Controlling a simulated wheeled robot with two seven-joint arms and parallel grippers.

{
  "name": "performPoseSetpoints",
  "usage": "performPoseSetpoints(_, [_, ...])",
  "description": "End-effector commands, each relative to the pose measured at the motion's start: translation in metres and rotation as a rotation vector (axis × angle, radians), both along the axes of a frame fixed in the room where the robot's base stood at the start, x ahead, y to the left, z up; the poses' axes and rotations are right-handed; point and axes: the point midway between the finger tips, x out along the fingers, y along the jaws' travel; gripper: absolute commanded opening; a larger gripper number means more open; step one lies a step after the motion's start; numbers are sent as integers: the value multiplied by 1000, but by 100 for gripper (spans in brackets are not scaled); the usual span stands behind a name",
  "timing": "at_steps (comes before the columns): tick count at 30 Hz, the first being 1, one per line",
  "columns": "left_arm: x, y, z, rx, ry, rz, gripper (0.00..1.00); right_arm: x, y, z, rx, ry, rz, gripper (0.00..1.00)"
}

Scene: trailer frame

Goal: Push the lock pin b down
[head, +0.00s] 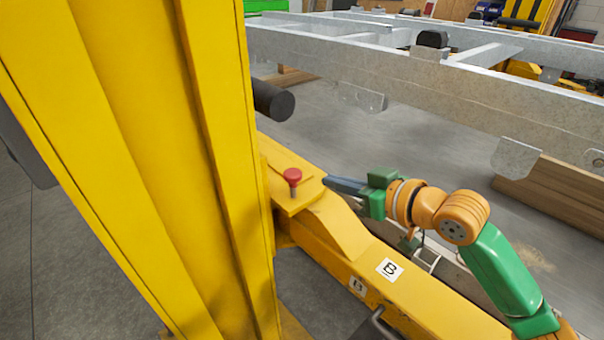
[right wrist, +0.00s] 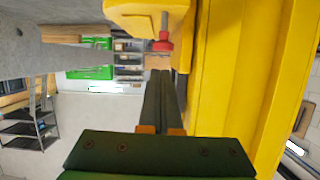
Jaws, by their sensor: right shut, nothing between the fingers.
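The lock pin b (head: 292,176) has a red round knob on a short metal shaft. My left gripper is not in view.
A tall yellow column (head: 150,150) stands close on the left, with a dark roller (head: 272,100) jutting from it. A grey metal trailer frame (head: 420,85) runs across the back. Wooden planks (head: 550,190) lie at the right. Open floor shows between beam and frame.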

Motion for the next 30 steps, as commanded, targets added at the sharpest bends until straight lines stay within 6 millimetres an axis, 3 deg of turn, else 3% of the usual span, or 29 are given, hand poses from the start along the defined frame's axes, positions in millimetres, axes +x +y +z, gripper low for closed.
performPoseSetpoints(1, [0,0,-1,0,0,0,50,2,-3,20,13,-31,4,0])
performPoseSetpoints(3, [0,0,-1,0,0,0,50,3,-3,37,33,-53,15,0])
performPoseSetpoints(7, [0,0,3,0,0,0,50,10,2,43,47,-59,19,0])
performPoseSetpoints(20, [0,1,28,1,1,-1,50,78,57,21,43,-57,20,0])
performPoseSetpoints(24, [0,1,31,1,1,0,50,78,57,-4,41,-57,18,0])
performPoseSetpoints(30, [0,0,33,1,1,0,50,78,57,-21,41,-59,19,0])
